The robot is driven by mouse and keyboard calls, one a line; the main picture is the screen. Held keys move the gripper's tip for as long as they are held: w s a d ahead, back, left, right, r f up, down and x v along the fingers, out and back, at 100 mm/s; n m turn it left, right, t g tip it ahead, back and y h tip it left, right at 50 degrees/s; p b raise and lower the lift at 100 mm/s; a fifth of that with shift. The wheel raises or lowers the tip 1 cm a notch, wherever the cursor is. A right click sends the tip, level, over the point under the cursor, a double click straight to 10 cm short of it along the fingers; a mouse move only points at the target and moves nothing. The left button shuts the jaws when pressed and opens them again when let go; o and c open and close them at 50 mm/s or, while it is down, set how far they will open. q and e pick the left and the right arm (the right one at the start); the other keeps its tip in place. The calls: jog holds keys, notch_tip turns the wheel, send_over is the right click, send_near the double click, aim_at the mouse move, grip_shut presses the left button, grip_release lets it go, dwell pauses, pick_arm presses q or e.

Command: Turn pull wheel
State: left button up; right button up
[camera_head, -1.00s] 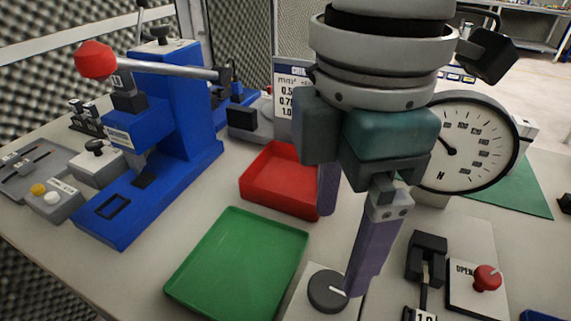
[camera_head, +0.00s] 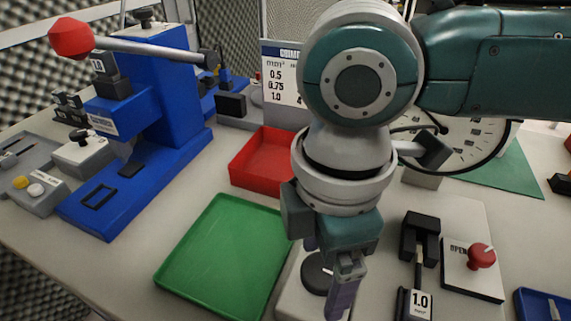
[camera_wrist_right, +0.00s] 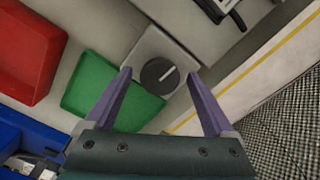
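The pull wheel is a dark round knob (camera_wrist_right: 160,76) with a white line on its face, set on a light grey plate (camera_wrist_right: 143,47). In the head view the knob (camera_head: 316,272) is partly hidden behind my right gripper. My right gripper (camera_wrist_right: 158,73) is open. In the right wrist view its purple fingers reach to either side of the knob, and I cannot tell whether they touch it. In the head view the right gripper (camera_head: 328,285) points down at the knob. My left gripper is not in view.
A green tray (camera_head: 167,272) lies left of the knob, with a red tray (camera_head: 240,172) behind it. A blue press (camera_head: 185,115) with a red-tipped lever stands at left. A clamp (camera_head: 420,238) and a red OPEN knob (camera_head: 481,256) are at right. A dial gauge (camera_head: 470,150) stands behind.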

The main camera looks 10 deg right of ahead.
aim_at(322, 270)
jog(key=c, duration=1.3)
jog(key=m+p, duration=0.1)
jog(key=p, duration=0.1)
jog(key=shift+r+p, duration=0.35)
jog(key=shift+p, duration=0.05)
jog(key=shift+c, duration=0.2)
jog(key=shift+m+p, duration=0.35)
jog(key=shift+m, duration=0.25)
jog(key=shift+f, duration=0.3)
jog(key=o, duration=1.4)
jog(key=shift+c, duration=0.2)
notch_tip(322, 270, up, 10)
jog(key=p, duration=0.1)
